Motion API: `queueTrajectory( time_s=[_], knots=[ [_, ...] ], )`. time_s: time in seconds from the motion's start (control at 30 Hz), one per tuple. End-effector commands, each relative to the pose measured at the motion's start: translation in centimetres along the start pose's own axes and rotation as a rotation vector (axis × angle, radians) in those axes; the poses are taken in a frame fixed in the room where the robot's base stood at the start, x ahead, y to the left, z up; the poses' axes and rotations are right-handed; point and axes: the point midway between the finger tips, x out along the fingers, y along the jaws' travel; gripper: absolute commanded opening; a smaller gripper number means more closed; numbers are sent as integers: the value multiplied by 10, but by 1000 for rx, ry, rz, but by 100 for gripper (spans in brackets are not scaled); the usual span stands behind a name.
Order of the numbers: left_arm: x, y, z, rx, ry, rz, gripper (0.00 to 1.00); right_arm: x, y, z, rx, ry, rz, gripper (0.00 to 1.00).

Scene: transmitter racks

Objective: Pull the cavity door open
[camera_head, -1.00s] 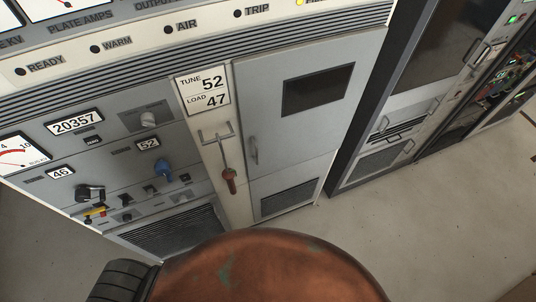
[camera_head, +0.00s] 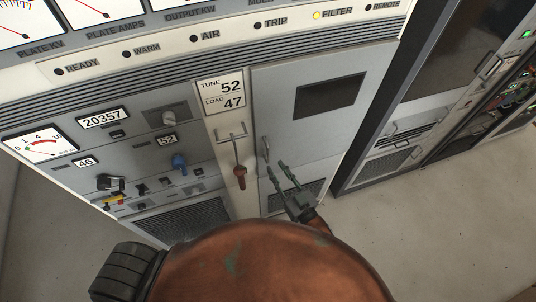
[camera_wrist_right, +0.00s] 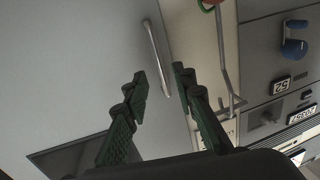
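The cavity door (camera_head: 300,110) is a grey panel with a dark window, on the right of the transmitter rack. It looks closed. Its upright bar handle (camera_head: 266,150) is near the door's left edge. My right gripper (camera_head: 277,168) is open and empty, just below and right of the handle. In the right wrist view, the handle (camera_wrist_right: 157,57) lies ahead of the spread green fingers (camera_wrist_right: 161,78), and its near end reaches towards the gap between them. I cannot tell whether they touch. My left gripper is not in view.
A hook-like rod with a red-brown grip (camera_head: 240,177) hangs on the cream strip left of the door, close to the gripper. A knob panel (camera_head: 140,150) is further left. Dark racks (camera_head: 440,60) stand at right. Open floor (camera_head: 420,220) lies in front.

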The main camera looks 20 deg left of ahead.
Motion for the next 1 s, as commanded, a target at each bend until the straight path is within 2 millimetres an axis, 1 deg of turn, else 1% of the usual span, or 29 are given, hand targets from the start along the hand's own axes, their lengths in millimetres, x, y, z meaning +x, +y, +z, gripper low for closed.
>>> queueTrajectory(
  time_s=[0.3, 0.5, 0.83, 1.0],
  knots=[
    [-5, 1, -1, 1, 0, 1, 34, 49, 0, -1, 0, 1, 0, 25],
    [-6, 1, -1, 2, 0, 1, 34, 68, 0, 0, 0, 0, 1, 25],
    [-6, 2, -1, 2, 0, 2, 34, 71, 1, 1, 0, -2, 1, 25],
    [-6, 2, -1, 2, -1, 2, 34, 71, 1, 1, 0, -2, 1, 13]
  ],
)
